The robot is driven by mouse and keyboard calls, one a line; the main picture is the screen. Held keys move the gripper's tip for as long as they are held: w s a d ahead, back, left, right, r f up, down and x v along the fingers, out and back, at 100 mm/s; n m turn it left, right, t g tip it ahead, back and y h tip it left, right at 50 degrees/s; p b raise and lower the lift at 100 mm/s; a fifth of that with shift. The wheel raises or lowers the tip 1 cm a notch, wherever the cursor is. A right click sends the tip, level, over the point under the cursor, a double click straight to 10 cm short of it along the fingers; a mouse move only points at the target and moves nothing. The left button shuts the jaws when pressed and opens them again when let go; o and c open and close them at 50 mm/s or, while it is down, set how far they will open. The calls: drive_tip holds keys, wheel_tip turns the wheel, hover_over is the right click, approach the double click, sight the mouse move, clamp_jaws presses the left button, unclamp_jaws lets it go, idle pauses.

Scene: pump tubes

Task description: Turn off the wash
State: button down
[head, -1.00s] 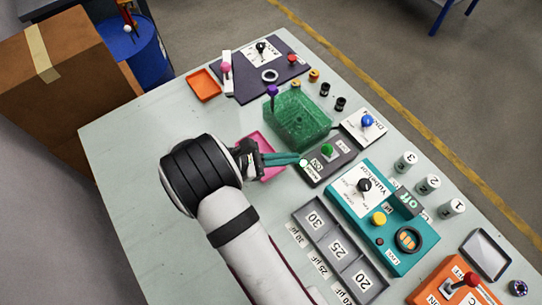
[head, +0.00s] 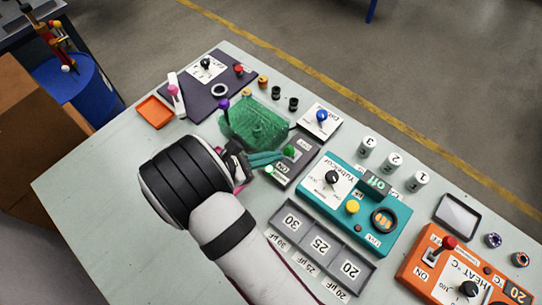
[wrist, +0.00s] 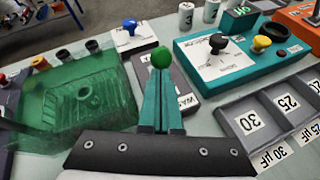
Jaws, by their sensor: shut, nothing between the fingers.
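The wash control is a dark grey box (head: 303,155) with a green ball knob (head: 289,151) and a pale round lamp (head: 268,170) at its near-left end. In the wrist view, the green knob (wrist: 161,57) stands just beyond my fingertips, and a label starting "WA" (wrist: 187,101) shows on the box (wrist: 183,78). My gripper (head: 280,157), with teal fingers, is shut and empty, its tips at the knob's near-left side. I cannot tell whether they touch it. In the wrist view, the fingers (wrist: 160,82) hide the knob's stem and part of the box.
A green translucent bin (head: 255,122) stands left of the box. A white panel with a blue knob (head: 321,116) is behind it. A teal device (head: 350,226) and a grey tray (head: 275,237) with numbered compartments lie to the right. An orange heat device (head: 428,262) is farther right.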

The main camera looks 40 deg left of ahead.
drive_tip(key=shift+w+r, duration=0.1)
drive_tip(key=shift+r, duration=0.05)
drive_tip(key=shift+w+r+n+g, duration=0.15)
drive_tip(key=shift+w+r+g, duration=0.25)
drive_tip(key=shift+g, duration=0.35)
drive_tip(key=shift+w+r+n+g, duration=0.15)
drive_tip(key=shift+w+r+g, duration=0.25)
drive_tip(key=shift+g, duration=0.35)
drive_tip(key=w+g, duration=0.1)
drive_tip(key=w+r+g, duration=0.1)
drive_tip(key=g, duration=0.1)
drive_tip(key=shift+w+n+y, duration=0.3)
drive_tip(key=shift+w+g, duration=0.2)
drive_tip(key=shift+g, duration=0.1)
drive_tip(key=shift+w, duration=0.95)
drive_tip(key=shift+w, duration=0.1)
